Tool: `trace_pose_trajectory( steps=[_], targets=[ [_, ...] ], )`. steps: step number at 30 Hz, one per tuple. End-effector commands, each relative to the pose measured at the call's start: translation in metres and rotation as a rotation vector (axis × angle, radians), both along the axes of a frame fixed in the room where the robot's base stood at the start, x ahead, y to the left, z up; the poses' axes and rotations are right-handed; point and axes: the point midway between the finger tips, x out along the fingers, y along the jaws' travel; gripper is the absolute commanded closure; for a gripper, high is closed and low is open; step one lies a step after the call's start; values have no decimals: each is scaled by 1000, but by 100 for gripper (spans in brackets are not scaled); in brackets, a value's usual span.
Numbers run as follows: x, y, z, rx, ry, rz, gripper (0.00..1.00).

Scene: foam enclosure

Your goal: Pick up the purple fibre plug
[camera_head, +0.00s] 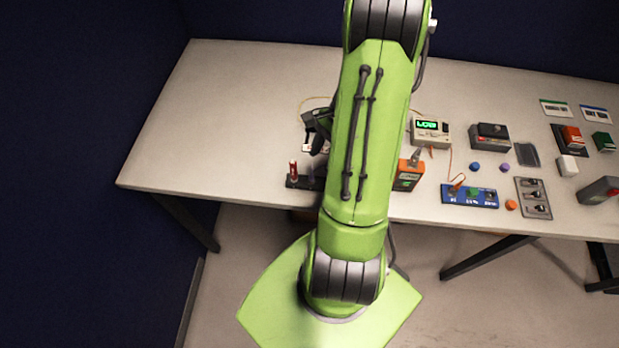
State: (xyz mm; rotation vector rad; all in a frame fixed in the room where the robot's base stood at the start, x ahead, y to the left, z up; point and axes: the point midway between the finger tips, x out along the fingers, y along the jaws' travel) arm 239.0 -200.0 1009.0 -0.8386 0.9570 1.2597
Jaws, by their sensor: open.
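My gripper (314,147) is partly hidden behind my green arm. Its dark fingers point down over the table, just behind a low black holder (302,183) at the front edge. A red and white upright piece (293,171) stands at the left end of this holder. A faint purplish upright piece (311,172) shows beside it, close to my arm; it may be the purple fibre plug, but it is too small to be sure. The right part of the holder is hidden by my arm. My gripper is open, and I see nothing held in it.
Right of my arm stand an orange box (408,176), a meter with a green display (431,132), a blue panel (469,195) and a grey switch plate (534,198). A small purple round piece (505,168) lies among them. The table's left half (225,110) is clear.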

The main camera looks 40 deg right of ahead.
Motion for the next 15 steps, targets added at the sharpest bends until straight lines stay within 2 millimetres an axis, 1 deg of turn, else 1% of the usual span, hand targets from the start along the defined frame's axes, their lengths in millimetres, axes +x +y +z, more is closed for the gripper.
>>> trace_pose_trajectory(
  steps=[1,7,12,15],
  targets=[
    [0,5,-11,3,3,2,52],
    [3,13,-33,1,1,2,52],
    [8,24,-63,2,2,2,52],
    [8,27,-71,0,1,1,52]
  ],
)
